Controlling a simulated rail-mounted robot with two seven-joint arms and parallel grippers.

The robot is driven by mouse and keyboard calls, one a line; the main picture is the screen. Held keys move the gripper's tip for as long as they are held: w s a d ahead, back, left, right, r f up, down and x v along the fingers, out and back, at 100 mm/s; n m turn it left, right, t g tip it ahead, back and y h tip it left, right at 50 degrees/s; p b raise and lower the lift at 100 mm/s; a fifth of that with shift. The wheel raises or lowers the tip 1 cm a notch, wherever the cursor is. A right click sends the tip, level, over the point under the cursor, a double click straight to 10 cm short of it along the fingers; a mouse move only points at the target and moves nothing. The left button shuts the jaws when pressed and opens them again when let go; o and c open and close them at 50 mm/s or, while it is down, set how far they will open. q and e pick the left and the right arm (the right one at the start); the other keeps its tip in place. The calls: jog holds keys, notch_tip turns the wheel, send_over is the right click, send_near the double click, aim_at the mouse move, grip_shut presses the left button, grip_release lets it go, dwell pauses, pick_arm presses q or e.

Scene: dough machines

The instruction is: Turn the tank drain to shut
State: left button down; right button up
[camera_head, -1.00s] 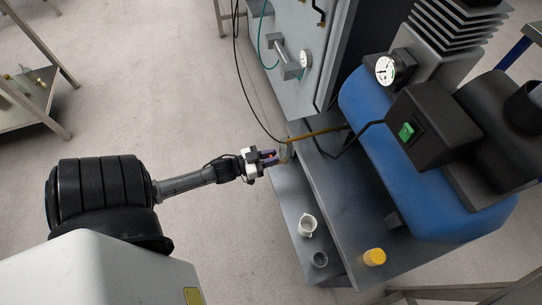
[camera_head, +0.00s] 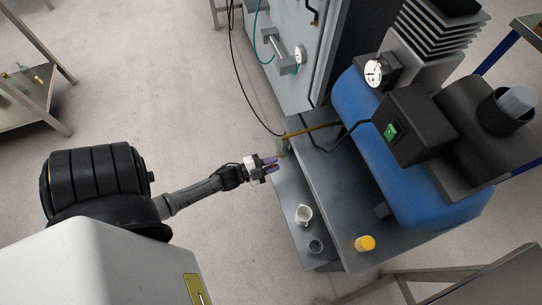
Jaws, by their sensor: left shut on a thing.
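My left gripper (camera_head: 272,165) reaches in from the left to the left edge of the grey stand. Its purple fingers are shut on a small part there, by the tank drain (camera_head: 284,150); the part itself is mostly hidden between the fingers. The drain is a small pale fitting at the end of a brown pipe (camera_head: 318,128). The pipe runs toward the blue tank (camera_head: 420,185) of the compressor. The angle of the drain's handle is too small to make out. My right gripper is out of view.
A white jug (camera_head: 303,214) and a small grey cup (camera_head: 315,246) stand on the lower shelf (camera_head: 287,190). A yellow-capped jar (camera_head: 365,243) stands on the stand. A grey cabinet with a gauge (camera_head: 300,54) rises behind.

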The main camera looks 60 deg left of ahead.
pick_arm(q)
jog(key=shift+s+d+f+m+b, duration=0.1)
jog(key=shift+d+f+m+b, duration=0.4)
jog(key=shift+m, duration=0.95)
jog(key=shift+w+f+m+b, duration=0.15)
jog(key=shift+f+m, duration=0.6)
jog(key=shift+m, duration=0.65)
jog(key=shift+s+d+f+m+b, duration=0.25)
jog(key=shift+f+m, duration=0.4)
jog(key=shift+m, duration=0.8)
jog(key=shift+w, duration=0.1)
jog(key=shift+f, duration=0.1)
jog(key=c, duration=1)
grip_release()
jog(key=shift+c, duration=0.2)
